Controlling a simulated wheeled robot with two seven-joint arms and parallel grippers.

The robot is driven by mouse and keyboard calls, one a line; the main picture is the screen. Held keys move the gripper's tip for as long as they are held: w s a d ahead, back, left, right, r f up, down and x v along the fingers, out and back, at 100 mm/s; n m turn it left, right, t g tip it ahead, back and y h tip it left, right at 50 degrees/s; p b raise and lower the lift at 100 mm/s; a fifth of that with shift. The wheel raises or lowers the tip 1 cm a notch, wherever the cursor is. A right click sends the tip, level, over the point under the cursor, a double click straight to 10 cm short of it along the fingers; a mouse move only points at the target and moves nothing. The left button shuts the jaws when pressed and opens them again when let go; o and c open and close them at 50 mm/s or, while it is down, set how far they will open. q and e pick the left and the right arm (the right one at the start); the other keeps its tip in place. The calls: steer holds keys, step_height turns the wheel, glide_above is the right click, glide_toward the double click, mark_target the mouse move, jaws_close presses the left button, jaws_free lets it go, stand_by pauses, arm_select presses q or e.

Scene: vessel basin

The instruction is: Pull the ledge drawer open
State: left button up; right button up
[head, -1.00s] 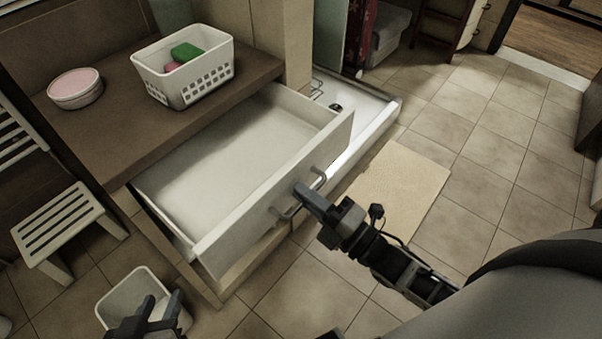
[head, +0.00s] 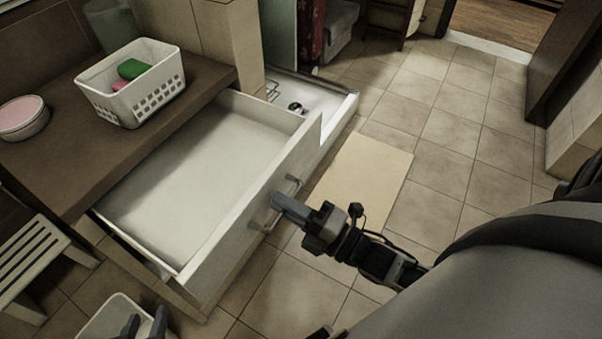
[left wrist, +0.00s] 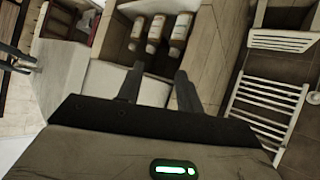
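The ledge drawer (head: 245,215) is white and stands well out from under the brown ledge (head: 100,150). Its inside is empty. My left gripper (head: 145,325) is low at the bottom edge, over a white bin (head: 100,318), away from the drawer. In the left wrist view its two fingers (left wrist: 158,85) are apart with nothing between them.
A white basket (head: 150,100) with a green and a pink item and a pink-topped round tub (head: 22,118) sit on the ledge. A slatted stool (head: 35,255) stands at left. A beige mat (head: 365,175) lies right of the drawer on open tiled floor.

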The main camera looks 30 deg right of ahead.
arm_select(q)
steer(key=shift+w+d+b, duration=0.1)
steer(key=shift+w+b, duration=0.05)
steer(key=shift+b, duration=0.6)
arm_select(e)
steer(key=v, duration=1.6)
arm_select(q)
steer(key=shift+f, duration=0.2)
